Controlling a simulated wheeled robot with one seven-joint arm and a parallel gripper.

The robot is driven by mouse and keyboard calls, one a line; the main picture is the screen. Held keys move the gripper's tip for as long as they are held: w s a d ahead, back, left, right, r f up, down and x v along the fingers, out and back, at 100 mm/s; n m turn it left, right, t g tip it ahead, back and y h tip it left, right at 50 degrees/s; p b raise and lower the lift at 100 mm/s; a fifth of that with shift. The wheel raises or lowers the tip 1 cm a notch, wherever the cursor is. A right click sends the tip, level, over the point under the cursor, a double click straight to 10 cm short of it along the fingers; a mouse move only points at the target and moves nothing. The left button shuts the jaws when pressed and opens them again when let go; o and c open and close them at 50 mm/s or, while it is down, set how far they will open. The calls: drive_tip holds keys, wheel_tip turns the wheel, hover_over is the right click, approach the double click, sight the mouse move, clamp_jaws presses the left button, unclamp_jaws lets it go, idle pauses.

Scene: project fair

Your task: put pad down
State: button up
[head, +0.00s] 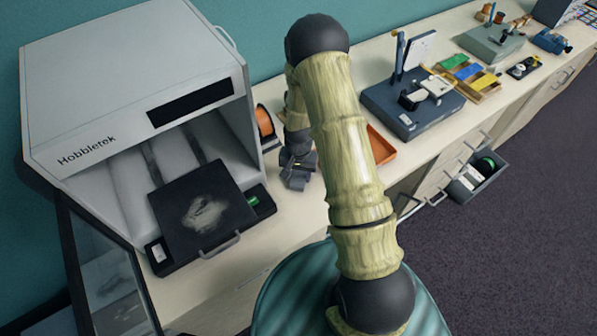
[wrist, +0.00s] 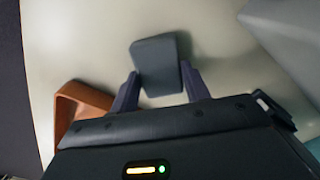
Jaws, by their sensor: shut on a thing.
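The pad (wrist: 157,60) is a small dark grey block. In the wrist view it stands between the two fingers of my gripper (wrist: 159,76), which is shut on it. In the head view my gripper (head: 297,177) is low over the pale counter (head: 303,208), just right of the white machine; the pad is hard to pick out from the dark fingers there. I cannot tell whether the pad touches the counter.
The white Hobbletek machine (head: 110,75) has its front open and a dark plate (head: 205,212) on its bed. An orange spool (head: 264,121) is behind my gripper. An orange tray (head: 382,146) lies to the right, also in the wrist view (wrist: 80,108).

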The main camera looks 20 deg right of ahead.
sight(299, 176)
drive_tip(key=shift+f, duration=0.15)
drive_tip(key=o, duration=0.9)
wheel_tip(299, 176, up, 12)
drive_tip(key=b, duration=0.3)
drive_tip(key=shift+r, duration=0.2)
idle(0.4)
